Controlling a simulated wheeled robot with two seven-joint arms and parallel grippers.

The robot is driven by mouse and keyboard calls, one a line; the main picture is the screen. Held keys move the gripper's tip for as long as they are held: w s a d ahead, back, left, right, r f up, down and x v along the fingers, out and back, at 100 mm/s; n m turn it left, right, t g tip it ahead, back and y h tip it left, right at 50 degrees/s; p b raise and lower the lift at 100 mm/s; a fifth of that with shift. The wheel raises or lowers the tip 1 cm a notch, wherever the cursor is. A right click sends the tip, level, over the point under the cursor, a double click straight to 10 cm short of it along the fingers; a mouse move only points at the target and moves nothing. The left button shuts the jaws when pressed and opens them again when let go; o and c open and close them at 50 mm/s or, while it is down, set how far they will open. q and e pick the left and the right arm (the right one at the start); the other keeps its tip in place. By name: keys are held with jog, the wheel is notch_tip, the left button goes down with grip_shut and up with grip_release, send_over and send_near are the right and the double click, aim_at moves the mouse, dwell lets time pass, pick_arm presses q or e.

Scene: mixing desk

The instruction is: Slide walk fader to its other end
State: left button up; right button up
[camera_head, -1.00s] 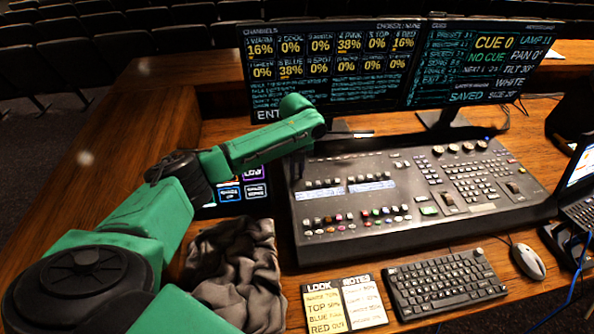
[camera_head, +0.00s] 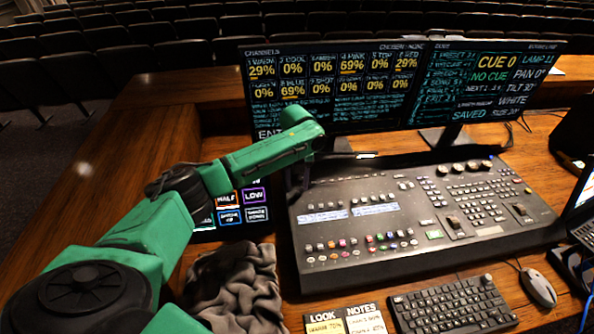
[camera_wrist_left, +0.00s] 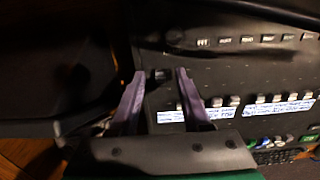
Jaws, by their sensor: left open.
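The lighting desk (camera_head: 400,250) is a dark console with rows of keys, knobs and sliders. My left gripper (camera_head: 297,190) points down at the desk's left part, and its tips are hard to make out in the head view. In the left wrist view its two fingers (camera_wrist_left: 160,78) are apart. A small dark cap (camera_wrist_left: 160,74) sits between the fingertips; it looks like a fader cap, but its label cannot be read. Whether the fingers touch it I cannot tell. My right gripper is not in view.
Two monitors (camera_head: 330,85) (camera_head: 480,90) stand behind the desk. A touch panel (camera_head: 240,205) and a crumpled grey cloth (camera_head: 238,285) lie left of it. A note card (camera_head: 345,322), keyboard (camera_head: 452,304) and mouse (camera_head: 538,289) lie in front.

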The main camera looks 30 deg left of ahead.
aim_at(297, 193)
pick_arm(q)
notch_tip(297, 193, up, 14)
jog(key=b, duration=0.2)
jog(key=shift+f, duration=0.25)
jog(key=f+m, duration=0.5)
jog(key=m, duration=0.7)
jog(key=f+m+p, duration=0.1)
jog(key=f+m, duration=0.4)
jog(key=m, duration=0.7)
jog(key=f+m, duration=0.4)
jog(key=m, duration=0.8)
jog(key=shift+s+d+f+p, duration=0.25)
jog(key=shift+s+f+p, duration=0.1)
jog(key=shift+f, duration=0.05)
